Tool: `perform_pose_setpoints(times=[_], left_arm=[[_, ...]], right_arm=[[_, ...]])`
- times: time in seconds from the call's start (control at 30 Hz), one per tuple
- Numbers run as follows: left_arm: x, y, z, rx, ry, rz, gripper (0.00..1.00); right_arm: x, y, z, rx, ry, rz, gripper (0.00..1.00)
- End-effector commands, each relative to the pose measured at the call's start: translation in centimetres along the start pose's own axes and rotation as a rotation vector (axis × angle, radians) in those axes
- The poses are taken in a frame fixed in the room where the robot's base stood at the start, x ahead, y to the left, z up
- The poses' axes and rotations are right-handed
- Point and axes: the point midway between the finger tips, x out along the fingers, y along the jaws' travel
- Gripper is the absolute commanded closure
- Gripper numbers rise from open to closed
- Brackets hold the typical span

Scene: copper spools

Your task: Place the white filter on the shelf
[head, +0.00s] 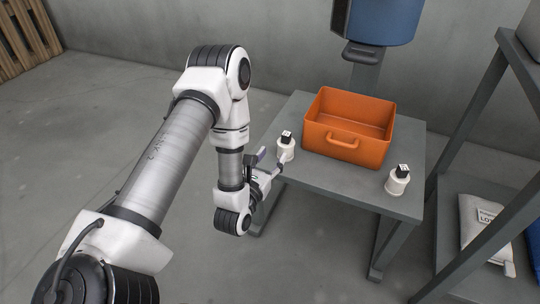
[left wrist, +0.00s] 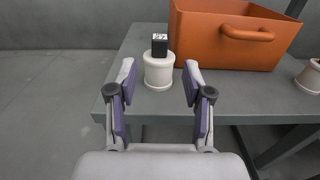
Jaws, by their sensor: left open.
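A white filter (head: 285,149) with a black-and-white marked cube on top stands upright near the left edge of the grey table (head: 405,203). It also shows in the left wrist view (left wrist: 158,72), ahead of my fingers. A second similar white piece (head: 397,182) with a cube on top stands at the table's right front. My left gripper (head: 268,161) is open and empty at the table's left edge, its fingers pointing toward the left filter. In the left wrist view the filter stands just beyond the gap between the fingertips (left wrist: 159,85). My right gripper is not in view.
An orange bin (head: 345,157) stands on the table behind and between the two white pieces. A grey metal shelf rack (head: 467,225) stands at the right, with a white bag (head: 485,230) on its lower level. A blue drum (head: 385,20) is at the back. Floor at left is clear.

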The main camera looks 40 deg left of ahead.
Motion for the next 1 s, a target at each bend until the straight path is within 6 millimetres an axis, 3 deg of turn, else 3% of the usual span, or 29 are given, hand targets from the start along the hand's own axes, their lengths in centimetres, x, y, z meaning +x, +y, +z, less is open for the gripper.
perform_pose_setpoints(times=[0.17,0.27,0.37,0.5,0.63,0.73,0.87,0.9,1.0], left_arm=[[-1.3,-0.7,-1.3,0.126,0.062,-0.024,0.5],[-2.4,-2.1,-4.5,0.422,0.198,-0.103,0.5],[-4.9,-3.8,-8.9,0.855,0.365,-0.287,0.5],[-10.4,-5.5,-14.6,1.468,0.498,-0.709,0.5],[-16.9,-6.1,-18.5,1.945,0.443,-1.247,0.5],[-22.1,-6.0,-20.1,2.188,0.252,-1.703,0.5],[-26.9,-5.5,-20.8,2.295,-0.058,-2.142,0.5],[-27.8,-5.4,-20.8,-2.217,0.126,2.14,0.5],[-28.8,-5.2,-20.8,-2.123,0.208,2.131,0.5]], right_arm=[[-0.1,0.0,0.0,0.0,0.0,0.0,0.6],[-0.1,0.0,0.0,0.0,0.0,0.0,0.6],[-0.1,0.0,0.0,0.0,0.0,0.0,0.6],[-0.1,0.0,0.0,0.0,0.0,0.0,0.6],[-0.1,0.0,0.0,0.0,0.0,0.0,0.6],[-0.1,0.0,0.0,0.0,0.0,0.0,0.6],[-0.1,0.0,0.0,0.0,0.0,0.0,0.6],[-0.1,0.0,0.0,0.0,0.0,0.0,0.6],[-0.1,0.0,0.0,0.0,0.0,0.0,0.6]])
